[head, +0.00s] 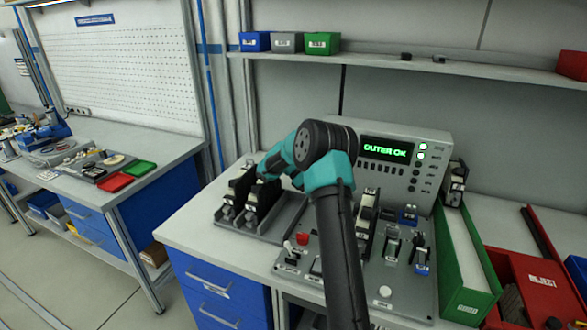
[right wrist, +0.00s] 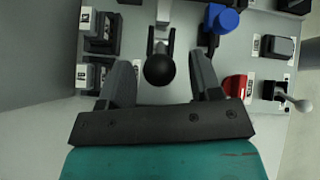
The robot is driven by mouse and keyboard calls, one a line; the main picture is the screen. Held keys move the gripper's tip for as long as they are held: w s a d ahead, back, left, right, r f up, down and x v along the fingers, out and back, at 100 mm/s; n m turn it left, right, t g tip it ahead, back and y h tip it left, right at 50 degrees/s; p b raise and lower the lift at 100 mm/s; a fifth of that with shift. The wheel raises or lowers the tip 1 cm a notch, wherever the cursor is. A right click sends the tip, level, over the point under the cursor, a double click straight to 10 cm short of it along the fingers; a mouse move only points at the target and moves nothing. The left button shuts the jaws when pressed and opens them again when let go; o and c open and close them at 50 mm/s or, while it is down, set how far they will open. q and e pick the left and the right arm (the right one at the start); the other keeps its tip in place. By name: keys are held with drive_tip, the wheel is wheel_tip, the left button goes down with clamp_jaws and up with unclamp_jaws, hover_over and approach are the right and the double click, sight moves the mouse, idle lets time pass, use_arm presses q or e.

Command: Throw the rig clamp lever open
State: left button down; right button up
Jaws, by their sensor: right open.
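A lever with a round black ball knob (right wrist: 159,70) stands in the middle of the right wrist view, its fork-shaped metal mount behind it. I take it to be the rig clamp lever. My right gripper (right wrist: 164,82) is open, with one finger on each side of the knob and gaps visible on both sides. I cannot tell how deep the knob lies between the fingers. In the head view my right arm rises over the grey fixture panel (head: 395,290) and hides part of it; the gripper and knob cannot be made out there. My left gripper is not in view.
Close by are a red button (right wrist: 235,87), a blue cap (right wrist: 222,18) and a ball-ended toggle (right wrist: 300,104). A tray (head: 262,232) of dark modules stands left, a display box (head: 437,150) reading "OUTER OK" behind, and green (head: 468,301) and red (head: 500,262) bins right.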

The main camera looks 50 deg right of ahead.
drive_tip(key=v, duration=1.4)
drive_tip(key=shift+w+r, duration=0.15)
drive_tip(key=shift+w, duration=0.05)
drive_tip(key=shift+a, duration=0.1)
